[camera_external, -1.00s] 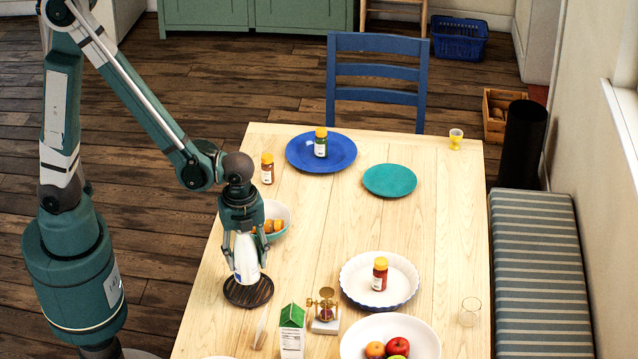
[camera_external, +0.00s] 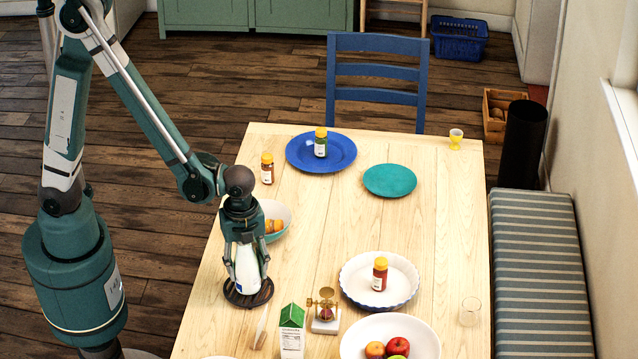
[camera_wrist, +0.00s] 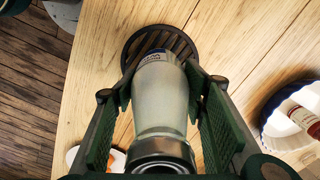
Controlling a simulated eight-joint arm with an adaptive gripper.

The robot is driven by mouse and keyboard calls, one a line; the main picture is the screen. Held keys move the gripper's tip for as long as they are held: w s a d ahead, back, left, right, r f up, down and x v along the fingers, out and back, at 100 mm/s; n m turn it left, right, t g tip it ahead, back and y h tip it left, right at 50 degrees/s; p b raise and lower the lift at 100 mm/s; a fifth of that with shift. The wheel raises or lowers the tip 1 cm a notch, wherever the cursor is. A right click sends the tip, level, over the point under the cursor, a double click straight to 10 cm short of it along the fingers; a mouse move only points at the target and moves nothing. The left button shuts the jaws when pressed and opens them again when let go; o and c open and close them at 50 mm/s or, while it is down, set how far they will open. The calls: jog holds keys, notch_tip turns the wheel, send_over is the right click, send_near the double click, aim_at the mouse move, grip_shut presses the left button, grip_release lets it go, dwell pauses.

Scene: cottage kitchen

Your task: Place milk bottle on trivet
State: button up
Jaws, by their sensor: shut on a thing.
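The white milk bottle (camera_external: 247,268) is upright between the fingers of my gripper (camera_external: 246,262). In the wrist view the bottle (camera_wrist: 160,100) has its metal-coloured cap end nearest the camera and a blue label at its far end. My gripper (camera_wrist: 160,118) is shut on it, with a finger pad on each side. The dark round slatted trivet (camera_external: 248,296) lies on the table under the bottle, and its slats (camera_wrist: 183,47) show past the bottle's base. The base is over the trivet; I cannot tell for certain whether it touches.
A green-topped carton (camera_external: 291,330) and a small brass device (camera_external: 324,312) stand close to the trivet on the right. A bowl (camera_external: 283,214) with food is behind my gripper. A white fluted dish (camera_external: 352,279) holds a jar. The table's middle (camera_external: 335,225) is clear.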

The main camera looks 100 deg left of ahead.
jog(key=shift+f, duration=0.1)
jog(key=o, duration=1.5)
jog(key=shift+r, duration=0.25)
jog(key=shift+r+p, duration=1.2)
jog(key=shift+r, duration=4.75)
jog(key=shift+r, duration=0.1)
